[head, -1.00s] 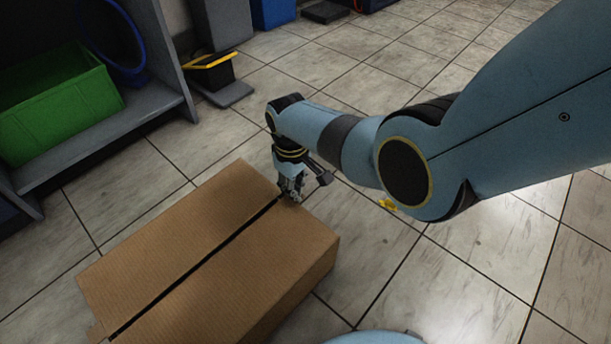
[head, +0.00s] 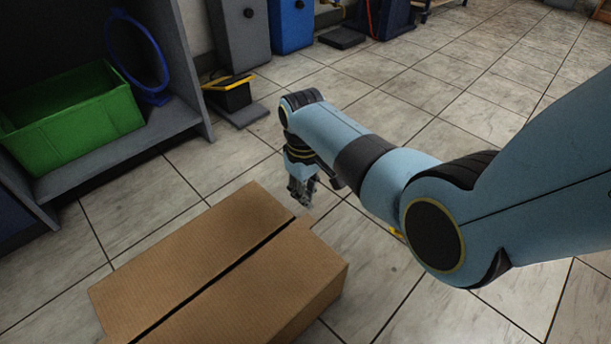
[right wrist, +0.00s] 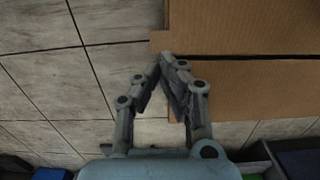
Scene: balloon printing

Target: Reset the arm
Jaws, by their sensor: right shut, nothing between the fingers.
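My right gripper (head: 302,197) points down at the far end of a cardboard box, with its arm coming in from the right in the head view. Its fingertips meet in the right wrist view (right wrist: 168,62), and it holds nothing. The brown cardboard box (head: 200,250) lies on the floor at the lower left of the head view, with a dark slit between its top flaps. The box also shows at the upper right of the right wrist view (right wrist: 250,92). My left gripper is not in view.
A green bin (head: 75,120) and a blue ring (head: 138,50) are on a grey shelf (head: 120,148) at the left. A black and yellow item (head: 230,92), a grey cabinet (head: 240,35) and a blue cabinet (head: 291,25) stand at the back. The tiled floor behind the arm is open.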

